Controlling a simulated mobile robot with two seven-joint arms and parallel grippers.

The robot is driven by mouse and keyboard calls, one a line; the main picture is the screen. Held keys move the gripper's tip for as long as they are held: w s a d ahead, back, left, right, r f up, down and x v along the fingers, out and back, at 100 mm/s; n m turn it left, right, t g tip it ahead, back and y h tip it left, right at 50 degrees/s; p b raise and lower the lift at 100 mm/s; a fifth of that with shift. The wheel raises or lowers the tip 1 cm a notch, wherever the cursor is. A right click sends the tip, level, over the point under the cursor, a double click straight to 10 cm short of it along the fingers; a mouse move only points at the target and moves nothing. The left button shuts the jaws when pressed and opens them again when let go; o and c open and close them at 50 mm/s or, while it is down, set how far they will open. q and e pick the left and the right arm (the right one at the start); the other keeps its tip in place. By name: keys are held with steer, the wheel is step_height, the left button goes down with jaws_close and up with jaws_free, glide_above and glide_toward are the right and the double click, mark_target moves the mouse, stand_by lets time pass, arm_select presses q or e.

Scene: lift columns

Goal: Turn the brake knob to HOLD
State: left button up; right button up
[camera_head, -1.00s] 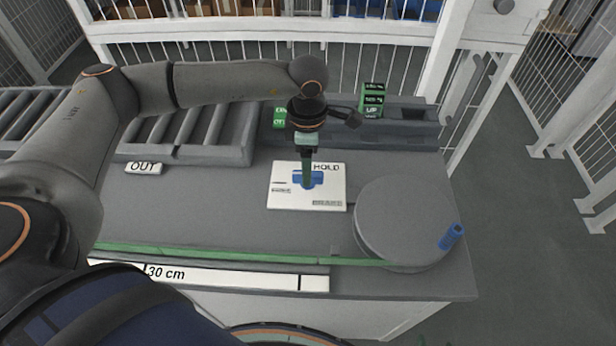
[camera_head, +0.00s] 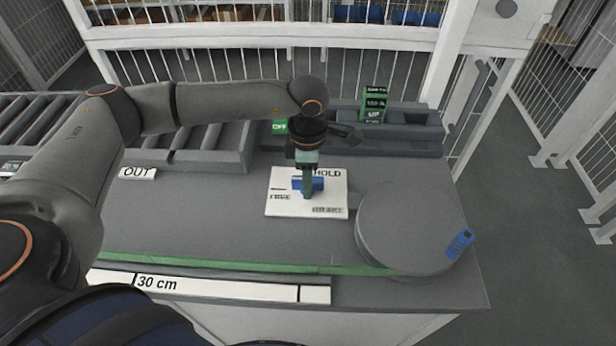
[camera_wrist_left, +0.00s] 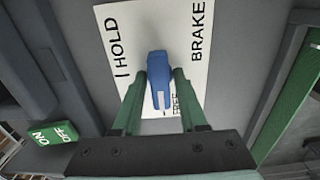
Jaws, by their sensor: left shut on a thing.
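The blue brake knob (camera_head: 297,183) sits on a white plate (camera_head: 290,208) on the grey desk. The plate reads HOLD at its upper right, FREE at its left and BRAKE at its lower right. In the left wrist view the knob (camera_wrist_left: 159,72) lies between the two green fingers of my left gripper (camera_wrist_left: 160,92), which is shut on it. Its lower end points to the mark beside FREE; HOLD is off to the left. In the head view my left gripper (camera_head: 307,190) reaches down onto the knob and hides part of it. My right gripper is not in view.
A round grey disc (camera_head: 405,230) with a blue handle (camera_head: 460,243) is right of the plate. A green UP block (camera_head: 374,104) and a green switch (camera_head: 280,126) stand behind. Rollers (camera_head: 205,140) are at left; a 30 cm strip (camera_head: 215,287) runs along the front.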

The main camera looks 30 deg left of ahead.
arm_select(q)
steer(key=shift+c, duration=0.8)
steer(key=shift+f+m+b, duration=0.15)
steer(key=shift+m+b, duration=0.35)
steer(key=shift+m, duration=0.3)
steer(key=m+b, duration=0.1)
steer(key=m, duration=0.2)
steer(key=shift+m+b, duration=0.3)
steer(key=shift+m, duration=0.6)
